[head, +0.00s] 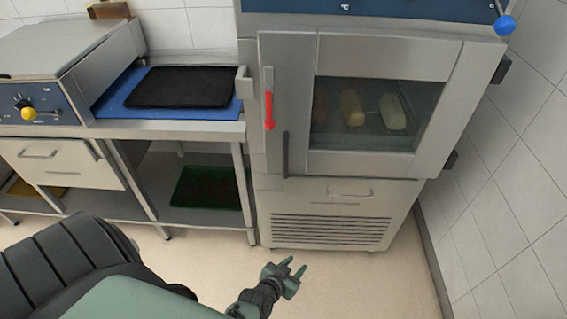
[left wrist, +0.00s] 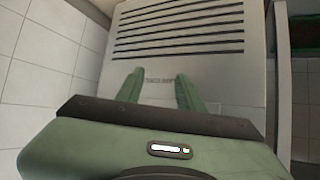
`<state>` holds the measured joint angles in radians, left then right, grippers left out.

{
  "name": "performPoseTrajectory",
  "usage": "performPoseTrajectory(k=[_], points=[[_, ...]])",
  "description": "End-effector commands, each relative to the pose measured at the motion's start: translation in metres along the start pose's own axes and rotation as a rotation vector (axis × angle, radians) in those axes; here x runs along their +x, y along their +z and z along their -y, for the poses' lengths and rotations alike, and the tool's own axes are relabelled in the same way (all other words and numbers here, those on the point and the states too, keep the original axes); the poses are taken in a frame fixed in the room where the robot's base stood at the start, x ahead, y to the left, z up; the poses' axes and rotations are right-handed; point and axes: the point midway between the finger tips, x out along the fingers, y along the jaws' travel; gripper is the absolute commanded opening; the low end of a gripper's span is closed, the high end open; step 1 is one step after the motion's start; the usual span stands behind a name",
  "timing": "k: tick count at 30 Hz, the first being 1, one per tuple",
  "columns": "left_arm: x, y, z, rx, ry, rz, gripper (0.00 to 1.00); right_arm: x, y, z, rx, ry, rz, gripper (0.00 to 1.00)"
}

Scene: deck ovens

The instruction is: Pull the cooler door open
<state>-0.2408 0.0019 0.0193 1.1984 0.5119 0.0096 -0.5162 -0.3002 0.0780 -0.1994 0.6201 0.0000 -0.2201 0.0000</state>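The cooler door (head: 386,163) is a pale metal door with a glass window at the right of the head view. It looks shut. Loaf-shaped items (head: 352,108) show behind the glass. A red lever (head: 269,110) hangs at the door's left side, with a dark vertical bar (head: 285,155) below it. My left gripper (head: 295,265) is low in front of the cabinet, below the door and clear of it. In the left wrist view its fingers (left wrist: 161,90) are apart with nothing between them, facing the grille (left wrist: 180,30). My right gripper is out of view.
Under the door is a panel with a small handle (head: 350,194) and a slatted grille. A tiled wall (head: 490,190) stands close on the right. A counter with a black tray (head: 180,87) is at left. Bare floor (head: 345,285) lies in front.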

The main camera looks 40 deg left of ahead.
Motion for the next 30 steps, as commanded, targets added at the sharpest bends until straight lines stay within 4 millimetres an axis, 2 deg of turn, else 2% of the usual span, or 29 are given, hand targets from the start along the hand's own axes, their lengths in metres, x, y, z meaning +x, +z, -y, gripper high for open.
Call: performPoseTrajectory(k=[1,3,6,9,12,15,27,30], points=[[0.004,-0.057,0.016,-0.026,-0.047,-0.126,0.38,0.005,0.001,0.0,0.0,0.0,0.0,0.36],[-0.003,-0.123,0.041,-0.052,-0.115,-0.271,0.38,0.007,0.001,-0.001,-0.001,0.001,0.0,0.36],[-0.024,-0.196,0.073,-0.083,-0.206,-0.433,0.38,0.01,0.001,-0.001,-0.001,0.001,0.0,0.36],[-0.045,-0.24,0.097,-0.103,-0.274,-0.536,0.38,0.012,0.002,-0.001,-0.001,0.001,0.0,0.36],[-0.058,-0.261,0.11,-0.113,-0.312,-0.586,0.38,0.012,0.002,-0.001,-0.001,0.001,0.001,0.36],[-0.058,-0.271,0.116,-0.117,-0.322,-0.602,0.38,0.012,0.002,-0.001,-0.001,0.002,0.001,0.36],[-0.011,-0.302,0.134,-0.114,-0.321,-0.599,0.38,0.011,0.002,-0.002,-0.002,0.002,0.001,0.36],[-0.004,-0.306,0.137,-0.115,-0.32,-0.599,0.38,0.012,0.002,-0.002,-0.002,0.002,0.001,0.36]])
